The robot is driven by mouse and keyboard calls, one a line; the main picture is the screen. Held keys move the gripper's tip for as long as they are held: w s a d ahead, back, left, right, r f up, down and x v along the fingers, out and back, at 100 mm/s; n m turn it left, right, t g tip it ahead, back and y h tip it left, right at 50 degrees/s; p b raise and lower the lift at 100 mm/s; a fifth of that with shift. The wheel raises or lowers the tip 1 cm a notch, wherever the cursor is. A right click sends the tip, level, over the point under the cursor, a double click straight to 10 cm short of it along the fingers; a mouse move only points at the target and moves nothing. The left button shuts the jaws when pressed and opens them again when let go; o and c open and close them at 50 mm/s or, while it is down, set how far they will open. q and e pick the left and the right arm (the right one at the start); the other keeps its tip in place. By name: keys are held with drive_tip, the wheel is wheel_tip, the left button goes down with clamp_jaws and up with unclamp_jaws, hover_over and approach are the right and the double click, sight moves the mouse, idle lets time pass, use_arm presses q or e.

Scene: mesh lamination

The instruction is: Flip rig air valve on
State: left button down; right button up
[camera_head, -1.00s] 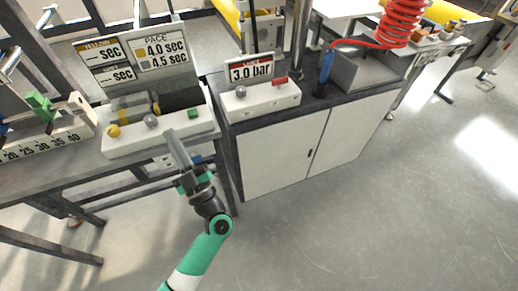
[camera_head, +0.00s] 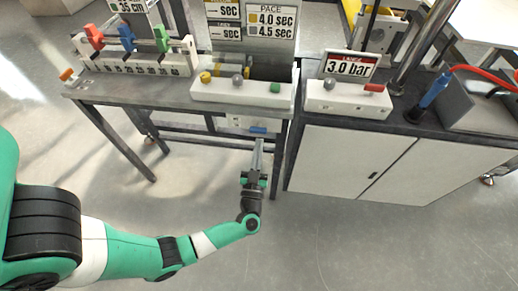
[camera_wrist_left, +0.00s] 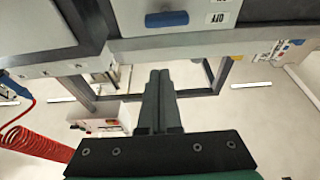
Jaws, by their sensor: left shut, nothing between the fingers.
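The air valve shows as a blue handle (camera_head: 258,129) on a pale plate (camera_head: 236,122) under the front edge of the middle bench. In the left wrist view the blue handle (camera_wrist_left: 167,19) lies crosswise at the top, beside a white label (camera_wrist_left: 222,18) that reads OFF, upside down. My left gripper (camera_head: 258,146) is shut and empty, its fingers pointing at the bench just below the handle. In the left wrist view its fingertips (camera_wrist_left: 160,76) are below the handle in the picture, with a visible gap. My right gripper is out of view.
A white control box (camera_head: 240,92) with yellow, grey and green knobs sits above the valve. Another white box (camera_head: 348,103) under a 3.0 bar sign stands to the right over a white cabinet (camera_head: 345,160). Bench legs flank the valve. The floor in front is clear.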

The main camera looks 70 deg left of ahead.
sight(258, 130)
use_arm(q)
drive_tip(key=w+a+b, duration=0.1)
drive_tip(key=a, duration=0.1)
drive_tip(key=w+a+b, duration=0.1)
drive_tip(key=a+b, duration=0.1)
drive_tip(key=w+a+f+b, duration=0.1)
drive_tip(key=a+b, duration=0.1)
drive_tip(key=shift+w, duration=0.4)
drive_tip(key=shift+s+d+f, duration=0.1)
drive_tip(key=shift+f, duration=0.25)
drive_tip(key=shift+r, duration=0.1)
drive_tip(key=shift+m, duration=0.3)
drive_tip(key=shift+t, duration=0.3)
drive_tip(key=shift+m+h+p, duration=0.3)
drive_tip(key=shift+m+p, duration=0.55)
drive_tip(key=shift+m, duration=0.05)
